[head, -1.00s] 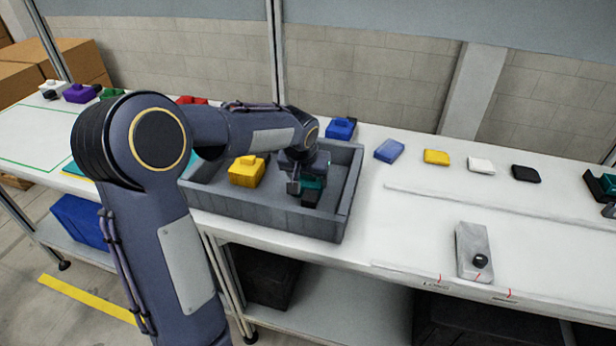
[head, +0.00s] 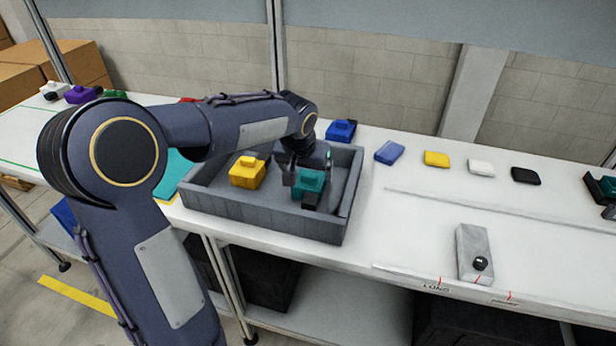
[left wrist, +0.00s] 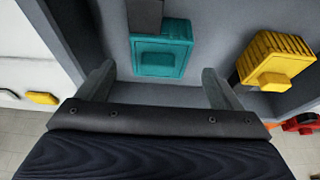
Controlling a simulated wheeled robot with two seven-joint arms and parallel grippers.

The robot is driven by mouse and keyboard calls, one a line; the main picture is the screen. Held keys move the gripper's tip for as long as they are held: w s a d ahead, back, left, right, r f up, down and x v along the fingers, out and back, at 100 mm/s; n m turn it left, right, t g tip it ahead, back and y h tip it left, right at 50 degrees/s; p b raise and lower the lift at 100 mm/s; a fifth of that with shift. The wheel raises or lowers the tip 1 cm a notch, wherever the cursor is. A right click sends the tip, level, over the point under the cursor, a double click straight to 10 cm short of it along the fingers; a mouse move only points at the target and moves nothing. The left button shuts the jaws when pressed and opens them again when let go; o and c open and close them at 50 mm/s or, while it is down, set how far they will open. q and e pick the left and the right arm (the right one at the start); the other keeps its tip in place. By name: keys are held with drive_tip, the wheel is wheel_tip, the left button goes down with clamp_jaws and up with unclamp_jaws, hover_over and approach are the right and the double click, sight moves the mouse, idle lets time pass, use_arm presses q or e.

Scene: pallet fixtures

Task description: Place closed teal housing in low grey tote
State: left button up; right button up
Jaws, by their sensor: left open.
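The teal housing (head: 311,181) sits on the floor of the low grey tote (head: 262,222), near its right end, with a dark grey block (head: 310,201) at its front side. In the left wrist view the teal housing (left wrist: 160,58) lies beyond the fingertips, its raised top block facing the camera. My left gripper (head: 309,166) is open and empty, just behind and above the housing. In the left wrist view its two fingers (left wrist: 157,82) are spread wide, apart from the housing. My right gripper is not in view.
A yellow housing (head: 247,172) sits in the tote left of the teal one, and shows in the left wrist view (left wrist: 275,60). A blue housing (head: 341,130) stands behind the tote. Blue, yellow, white and black pieces line the bench to the right. A grey button box (head: 473,250) stands in front.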

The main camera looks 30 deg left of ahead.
use_arm(q)
drive_tip(key=a+v, duration=0.1)
drive_tip(key=v, duration=0.6)
drive_tip(key=s+d+f+h, duration=0.1)
drive_tip(key=s+d+f, duration=0.1)
drive_tip(key=s, duration=0.6)
drive_tip(key=s+d+f+h, duration=0.2)
drive_tip(key=s+d, duration=0.3)
drive_tip(key=s, duration=0.3)
drive_tip(key=s+d+f+m+t+h, duration=0.1)
drive_tip(key=s+d, duration=0.3)
drive_tip(key=s, duration=0.4)
drive_tip(key=shift+f+h, duration=0.4)
drive_tip(key=shift+f, duration=0.45)
drive_tip(key=shift+s+d+r, duration=0.1)
drive_tip(key=shift+s, duration=0.05)
